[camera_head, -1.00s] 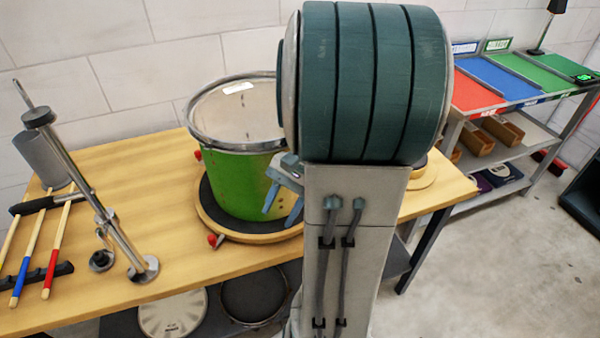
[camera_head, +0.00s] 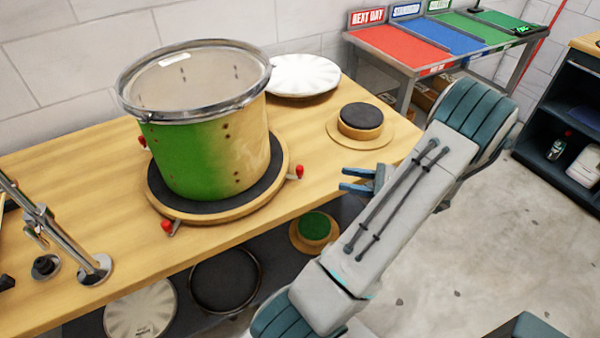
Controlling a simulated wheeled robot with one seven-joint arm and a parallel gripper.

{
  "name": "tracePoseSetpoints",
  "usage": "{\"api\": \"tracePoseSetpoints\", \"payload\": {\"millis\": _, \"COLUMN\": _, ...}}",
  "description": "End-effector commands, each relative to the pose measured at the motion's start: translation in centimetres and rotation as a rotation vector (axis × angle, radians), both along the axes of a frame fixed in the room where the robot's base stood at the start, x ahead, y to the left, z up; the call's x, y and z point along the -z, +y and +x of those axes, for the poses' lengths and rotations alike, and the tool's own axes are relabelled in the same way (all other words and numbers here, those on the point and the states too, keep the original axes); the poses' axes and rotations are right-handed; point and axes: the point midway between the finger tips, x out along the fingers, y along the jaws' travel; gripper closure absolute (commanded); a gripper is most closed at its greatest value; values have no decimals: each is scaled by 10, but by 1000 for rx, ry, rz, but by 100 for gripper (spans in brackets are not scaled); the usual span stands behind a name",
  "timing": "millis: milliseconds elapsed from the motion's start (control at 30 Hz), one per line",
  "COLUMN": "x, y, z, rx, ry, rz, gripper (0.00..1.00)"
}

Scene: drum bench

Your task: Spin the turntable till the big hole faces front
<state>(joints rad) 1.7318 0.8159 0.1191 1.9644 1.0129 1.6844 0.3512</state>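A drum shell (camera_head: 205,150), green on the left and bare wood on the right, stands upright on the round turntable (camera_head: 270,195). The turntable has a black top, a wooden rim and red-tipped handles, one at the front (camera_head: 167,225) and one at the right (camera_head: 299,171). Small dark holes show on the shell's front and right side. I cannot make out a big hole on the side facing me. My gripper (camera_head: 344,180), with blue fingers, is open and empty. It is to the right of the turntable, apart from it, near the bench's front edge.
A black-topped round stand (camera_head: 361,120) and a white drumhead (camera_head: 303,75) sit on the bench behind my gripper. A metal post (camera_head: 60,235) stands at the left. Drumheads and a green-topped disc lie below. A coloured sorting table (camera_head: 410,50) is at the back right.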

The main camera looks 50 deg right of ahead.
Motion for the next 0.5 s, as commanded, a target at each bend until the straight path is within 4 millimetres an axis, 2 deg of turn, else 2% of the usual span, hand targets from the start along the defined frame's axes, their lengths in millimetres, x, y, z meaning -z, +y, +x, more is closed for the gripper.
{"api": "tracePoseSetpoints", "payload": {"millis": 167, "x": 1, "y": 3, "z": 8, "rx": 14, "ry": -9, "rz": 10, "gripper": 61}}
{"api": "tracePoseSetpoints", "payload": {"millis": 500, "x": 0, "y": 35, "z": 70, "rx": 10, "ry": -7, "rz": 9, "gripper": 61}}
